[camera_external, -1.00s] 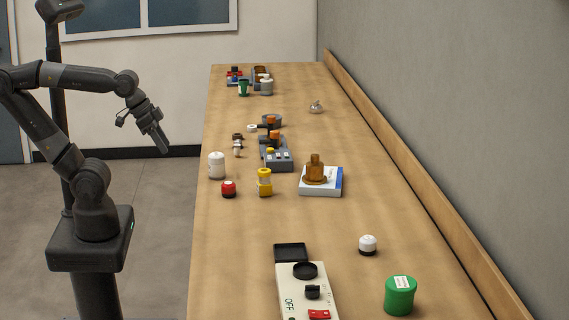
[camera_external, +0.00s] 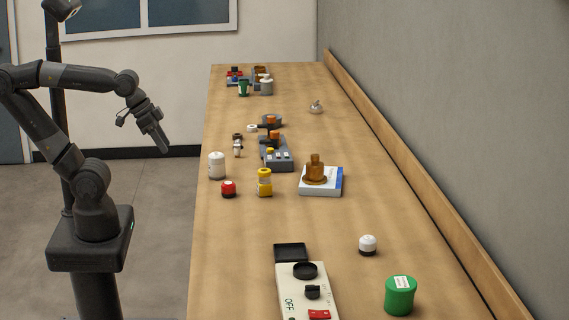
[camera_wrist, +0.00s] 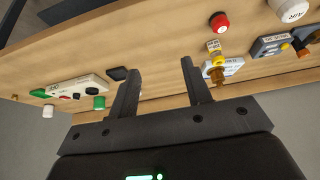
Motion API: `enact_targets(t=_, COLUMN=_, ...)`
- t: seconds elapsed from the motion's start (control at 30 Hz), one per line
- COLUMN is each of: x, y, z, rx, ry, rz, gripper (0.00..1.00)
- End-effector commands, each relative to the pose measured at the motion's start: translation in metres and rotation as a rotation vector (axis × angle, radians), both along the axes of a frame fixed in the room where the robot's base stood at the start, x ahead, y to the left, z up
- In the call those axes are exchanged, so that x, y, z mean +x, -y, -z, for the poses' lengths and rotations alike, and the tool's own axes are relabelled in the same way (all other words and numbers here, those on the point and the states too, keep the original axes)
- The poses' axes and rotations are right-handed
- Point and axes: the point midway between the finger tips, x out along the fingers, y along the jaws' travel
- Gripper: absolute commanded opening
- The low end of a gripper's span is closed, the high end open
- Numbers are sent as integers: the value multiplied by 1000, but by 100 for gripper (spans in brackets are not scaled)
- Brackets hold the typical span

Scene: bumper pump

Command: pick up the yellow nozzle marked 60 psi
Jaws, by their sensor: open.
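A yellow nozzle (camera_external: 264,188) with a pale label band stands upright on the wooden bench, near its left side. It also shows in the wrist view (camera_wrist: 219,59), upper right of centre; the marking is too small to read for certain. A smaller yellow piece (camera_external: 270,151) is at the grey device behind it. My gripper (camera_external: 160,147) is open and empty, left of the bench and well apart from the nozzle. Its two spread fingers also show in the wrist view (camera_wrist: 160,68).
Near the nozzle are a red-capped piece (camera_external: 229,188), a white jar (camera_external: 216,165), a grey device (camera_external: 279,162) and an amber piece (camera_external: 316,171) on a white-blue box (camera_external: 320,188). A switch panel (camera_external: 296,282) and green canister (camera_external: 400,295) stand nearer the camera. The bench front between is clear.

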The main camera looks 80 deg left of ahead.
Motion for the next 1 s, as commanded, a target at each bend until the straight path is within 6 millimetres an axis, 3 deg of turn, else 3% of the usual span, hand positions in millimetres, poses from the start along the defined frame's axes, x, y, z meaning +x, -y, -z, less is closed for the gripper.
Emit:
enact_targets(t=0.43, x=0, y=0, z=0, rx=0, ry=0, rz=0, gripper=45)
enact_targets(t=0.7, x=0, y=0, z=0, rx=0, ry=0, rz=0, gripper=66)
enact_targets(t=1.0, x=3, y=-1, z=-1, rx=0, ry=-4, rz=-1, gripper=67)
